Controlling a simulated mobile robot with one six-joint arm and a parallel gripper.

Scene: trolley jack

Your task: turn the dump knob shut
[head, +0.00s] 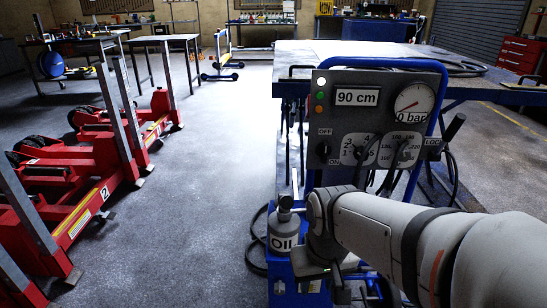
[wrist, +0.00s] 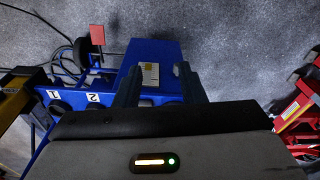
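My gripper (wrist: 157,84) points down over the blue base of the jack unit (wrist: 155,60) in the wrist view. A yellowish label (wrist: 150,74) shows on the blue surface beyond the fingertips. No knob marked as the dump knob can be read. A dark round part (wrist: 61,106) sits near the labels 1 and 2, left of the fingers. In the head view my arm covers part of the unit's lower right. The control panel (head: 375,90) shows 90 cm, and its gauge (head: 414,104) reads 0 bar.
A grey oil can (head: 283,232) stands left of my wrist. A red tag (wrist: 97,35) and dark cables (wrist: 62,52) lie at upper left in the wrist view. Red jack frames (head: 95,165) stand at left. The grey floor (head: 205,190) between is clear.

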